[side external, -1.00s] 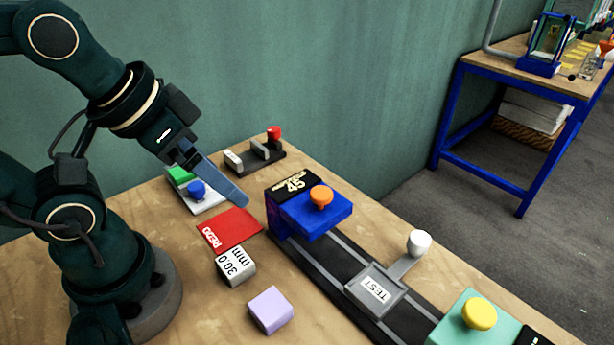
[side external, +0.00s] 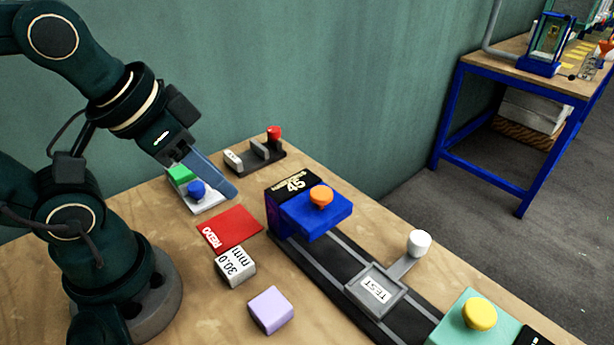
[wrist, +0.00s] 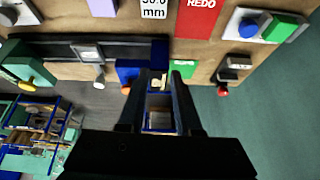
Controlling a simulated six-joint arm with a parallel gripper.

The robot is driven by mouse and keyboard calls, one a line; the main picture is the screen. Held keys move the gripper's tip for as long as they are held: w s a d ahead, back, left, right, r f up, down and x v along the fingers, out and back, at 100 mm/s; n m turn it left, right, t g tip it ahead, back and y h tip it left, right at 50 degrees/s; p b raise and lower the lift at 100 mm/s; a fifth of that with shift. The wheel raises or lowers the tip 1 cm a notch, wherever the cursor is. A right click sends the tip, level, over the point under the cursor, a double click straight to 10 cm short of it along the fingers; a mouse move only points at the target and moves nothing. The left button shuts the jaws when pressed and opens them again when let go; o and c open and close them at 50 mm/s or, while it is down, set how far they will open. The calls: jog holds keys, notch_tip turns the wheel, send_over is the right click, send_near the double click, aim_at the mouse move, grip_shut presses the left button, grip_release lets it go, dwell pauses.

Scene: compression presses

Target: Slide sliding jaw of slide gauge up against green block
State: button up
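A green block (side external: 181,175) sits on a small white plate (side external: 212,203) at the back left of the table, with a blue knob (side external: 197,188) beside it. The block (wrist: 284,28) and blue knob (wrist: 248,27) also show at the upper right of the wrist view. A dark-based fixture (side external: 270,163) with a pale block, a grey upright and a red knob (side external: 274,132) stands behind. I cannot tell for certain which fixture is the slide gauge. My gripper (side external: 231,194) hangs above the table, just right of the white plate. Its fingers (wrist: 163,78) are apart and empty.
A blue press block with an orange knob (side external: 321,196) stands right of my gripper on a dark rail, with a grey TEST tray (side external: 376,290). A red REDO card (side external: 230,229), a 30.0 mm block (side external: 235,267) and a lilac block (side external: 270,310) lie in front.

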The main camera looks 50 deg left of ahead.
aim_at(195, 190)
jog(key=shift+s+a+r+m, duration=0.1)
jog(key=shift+a+m, duration=0.05)
jog(key=shift+m, duration=0.35)
grip_shut()
jog(key=w+a+f+m+g+y, duration=0.2)
jog(key=w+a+m+g+y, duration=0.3)
jog(key=m, duration=0.8)
jog(key=shift+g+h, duration=0.4)
jog(key=shift+g, duration=0.5)
jog(key=x, duration=1.1)
jog(key=shift+a+f, duration=0.15)
jog(key=shift+f, duration=0.2)
jog(key=shift+s+a+r, duration=0.1)
jog(key=shift+a+r, duration=0.05)
jog(key=shift+a, duration=0.4)
jog(key=shift+s+a+r, duration=0.1)
jog(key=shift+s+a, duration=0.05)
jog(key=shift+a, duration=0.4)
jog(key=shift+s+a, duration=0.2)
jog(key=shift+a, duration=0.5)
